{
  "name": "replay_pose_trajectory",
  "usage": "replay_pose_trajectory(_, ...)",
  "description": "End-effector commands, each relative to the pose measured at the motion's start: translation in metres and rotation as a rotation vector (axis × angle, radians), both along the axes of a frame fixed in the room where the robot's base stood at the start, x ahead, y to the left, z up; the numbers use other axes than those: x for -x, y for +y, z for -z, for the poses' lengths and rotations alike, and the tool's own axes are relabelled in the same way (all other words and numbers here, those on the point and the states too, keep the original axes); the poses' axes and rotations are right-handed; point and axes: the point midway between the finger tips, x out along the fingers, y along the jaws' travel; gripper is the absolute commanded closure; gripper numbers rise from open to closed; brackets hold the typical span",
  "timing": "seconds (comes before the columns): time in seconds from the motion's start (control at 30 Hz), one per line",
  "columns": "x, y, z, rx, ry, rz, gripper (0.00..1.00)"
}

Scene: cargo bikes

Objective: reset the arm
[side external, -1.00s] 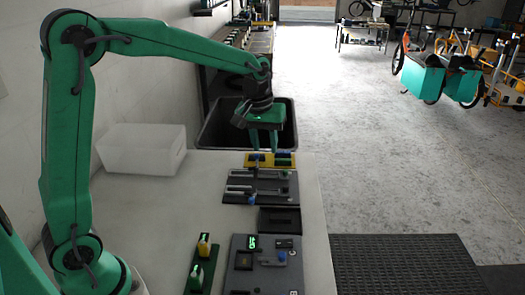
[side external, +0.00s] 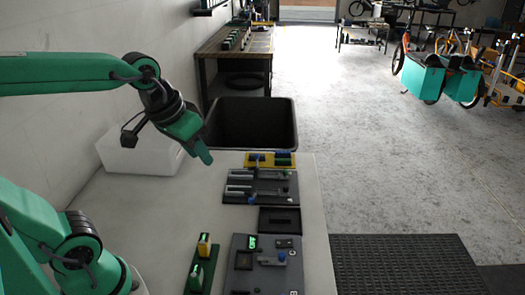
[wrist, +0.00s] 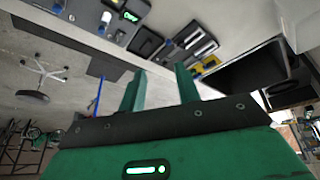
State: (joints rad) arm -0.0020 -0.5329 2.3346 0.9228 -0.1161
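My gripper (side external: 205,156) is green and hangs above the pale table (side external: 135,215), left of the grey panels and in front of the white bin. In the wrist view its two green fingers (wrist: 160,82) stand apart with nothing between them. In the side view the fingers overlap, so the gap does not show there.
A white bin (side external: 120,155) stands at the table's back left, partly hidden by my arm. A black bin (side external: 250,122) stands beyond the table. A yellow block holder (side external: 270,160), a slotted panel (side external: 260,187), a panel with a green display (side external: 262,265) and a green rack (side external: 202,270) line the right side.

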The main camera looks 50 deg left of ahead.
Motion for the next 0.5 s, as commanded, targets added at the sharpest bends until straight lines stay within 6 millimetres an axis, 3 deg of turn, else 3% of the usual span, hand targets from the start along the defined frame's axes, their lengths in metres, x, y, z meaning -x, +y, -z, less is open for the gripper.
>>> replay_pose_trajectory(0.2,0.033,0.0,0.008,-0.033,-0.053,0.071,0.67)
replay_pose_trajectory(0.5,0.048,-0.001,0.015,-0.052,-0.075,0.107,0.67)
